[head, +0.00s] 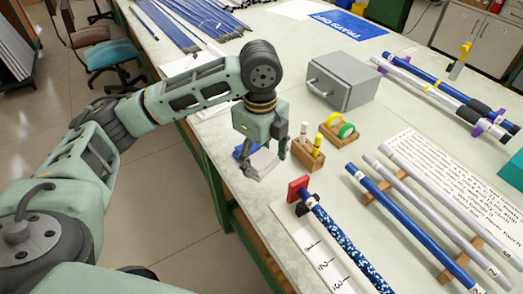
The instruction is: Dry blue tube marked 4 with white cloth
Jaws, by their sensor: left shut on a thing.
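My left gripper (262,158) points down near the table's left edge. I cannot read which tube is marked 4. The gripper is apart from both tubes. My right gripper is not in view.
Grey tubes (428,206) share the wooden rack (397,186). Wooden holders with markers (308,152) and tape rolls (342,130) stand right of the gripper, a grey metal box (342,82) behind. More tubes (440,85) lie in purple supports at the back right.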

